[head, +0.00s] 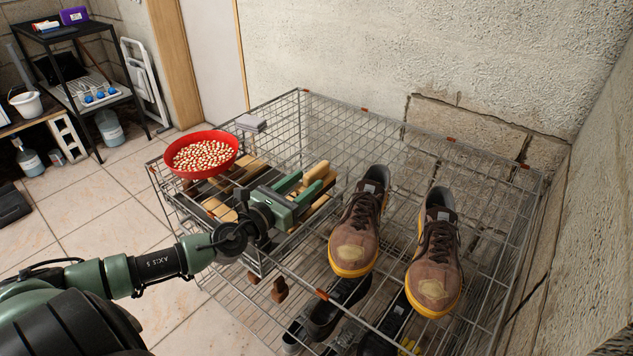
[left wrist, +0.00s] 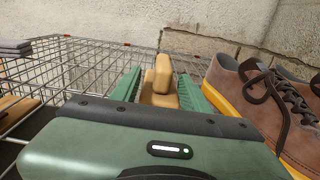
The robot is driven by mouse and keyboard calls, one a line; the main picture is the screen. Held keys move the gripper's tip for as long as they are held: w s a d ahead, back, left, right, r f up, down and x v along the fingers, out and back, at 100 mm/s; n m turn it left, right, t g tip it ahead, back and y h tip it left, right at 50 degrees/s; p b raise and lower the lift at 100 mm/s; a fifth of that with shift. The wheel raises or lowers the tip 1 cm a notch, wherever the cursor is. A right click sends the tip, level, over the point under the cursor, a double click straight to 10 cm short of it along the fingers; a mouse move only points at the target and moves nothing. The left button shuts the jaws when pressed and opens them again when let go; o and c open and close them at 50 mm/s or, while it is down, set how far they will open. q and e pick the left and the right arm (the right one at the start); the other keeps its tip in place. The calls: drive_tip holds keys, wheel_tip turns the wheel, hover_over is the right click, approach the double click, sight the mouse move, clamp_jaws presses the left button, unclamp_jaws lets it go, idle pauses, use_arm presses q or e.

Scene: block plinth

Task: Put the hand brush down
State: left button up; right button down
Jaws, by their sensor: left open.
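The wooden hand brush (head: 316,172) lies at the middle of the wire cage top, beside the shoes. In the left wrist view its pale wooden handle (left wrist: 162,76) stands between my two green fingers. My left gripper (head: 307,182) is open around the brush, with a finger on each side; in the left wrist view the fingers (left wrist: 160,92) look apart from the wood. The brush's underside and bristles are hidden, so I cannot tell exactly what it rests on. My right gripper is not in view.
A red bowl of beige pieces (head: 203,155) and a grey block (head: 250,123) stand left of the gripper. Brown shoes (head: 356,230) stand close on the right. Wooden slats (head: 222,208) lie beside my wrist. A rough wall rises behind the cage (head: 330,115).

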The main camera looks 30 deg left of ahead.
sight(316, 174)
use_arm(q)
drive_tip(key=w, duration=0.4)
drive_tip(key=shift+d+r, duration=0.2)
drive_tip(key=shift+d, duration=0.1)
drive_tip(key=shift+w+f, duration=0.1)
drive_tip(key=shift+w, duration=0.2)
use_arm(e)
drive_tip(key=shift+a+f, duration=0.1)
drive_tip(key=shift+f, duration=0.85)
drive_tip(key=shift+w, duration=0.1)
use_arm(q)
clamp_jaws()
